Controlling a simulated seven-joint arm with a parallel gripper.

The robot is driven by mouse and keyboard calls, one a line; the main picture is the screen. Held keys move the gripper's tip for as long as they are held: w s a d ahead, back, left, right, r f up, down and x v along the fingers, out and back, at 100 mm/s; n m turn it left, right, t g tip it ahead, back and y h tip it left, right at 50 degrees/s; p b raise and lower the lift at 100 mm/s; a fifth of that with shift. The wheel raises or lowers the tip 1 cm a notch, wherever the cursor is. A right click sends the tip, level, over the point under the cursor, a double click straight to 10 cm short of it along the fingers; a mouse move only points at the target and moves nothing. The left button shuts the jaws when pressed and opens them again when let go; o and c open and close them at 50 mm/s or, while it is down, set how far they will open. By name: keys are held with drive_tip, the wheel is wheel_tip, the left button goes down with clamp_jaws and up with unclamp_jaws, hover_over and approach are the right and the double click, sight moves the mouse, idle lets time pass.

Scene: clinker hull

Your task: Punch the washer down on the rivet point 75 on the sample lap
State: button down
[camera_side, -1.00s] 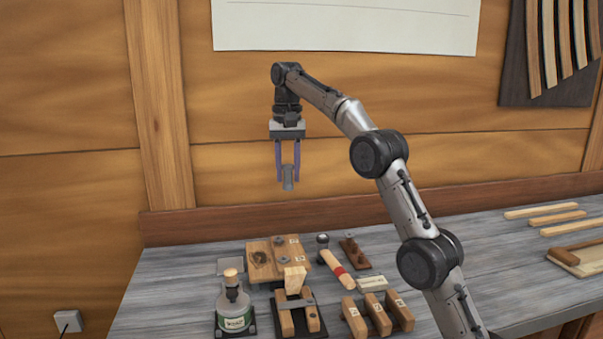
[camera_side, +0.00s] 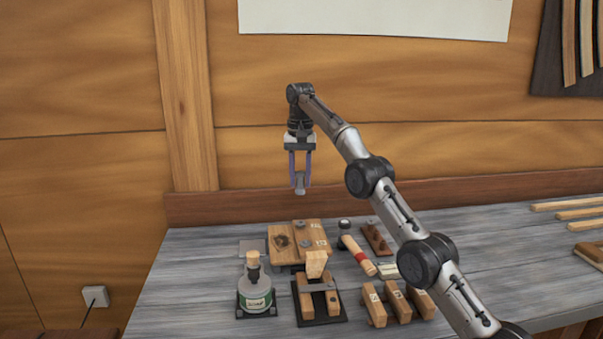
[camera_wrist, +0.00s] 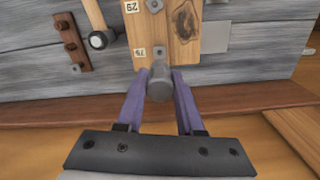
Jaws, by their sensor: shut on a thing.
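The sample lap (camera_side: 285,255) is a wooden board with a dark knot, on the bench. It also shows in the wrist view (camera_wrist: 180,50), with two small number labels; the nearer label (camera_wrist: 139,52) looks like 75. A small grey fitting (camera_wrist: 159,51), washer or rivet point, lies beside that label; I cannot tell which. My gripper (camera_side: 299,180) has purple fingers shut on a grey cylindrical punch (camera_wrist: 159,85). In the side view the punch (camera_side: 299,185) hangs upright, well above and apart from the lap. The punch's lower end is hidden in the wrist view.
A bottle (camera_side: 256,293), a wooden clamp-like block (camera_side: 316,265) and several labelled wooden blocks (camera_side: 396,298) are in front. The air around the punch is clear.

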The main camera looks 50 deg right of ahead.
sight(301, 186)
drive_tip(key=shift+w+d+f, duration=0.1)
drive_tip(key=shift+d+f, duration=0.05)
drive_tip(key=shift+f, duration=0.6)
drive_tip(key=shift+w+d+f, duration=0.1)
drive_tip(key=shift+d+f, duration=0.05)
drive_tip(key=shift+f, duration=3.2)
drive_tip(key=shift+f, duration=0.15)
drive_tip(key=shift+f, duration=0.4)
drive_tip(key=shift+f, duration=0.25)
drive_tip(key=shift+c, duration=2.3)
unclamp_jaws()
drive_tip(key=shift+r, duration=4)
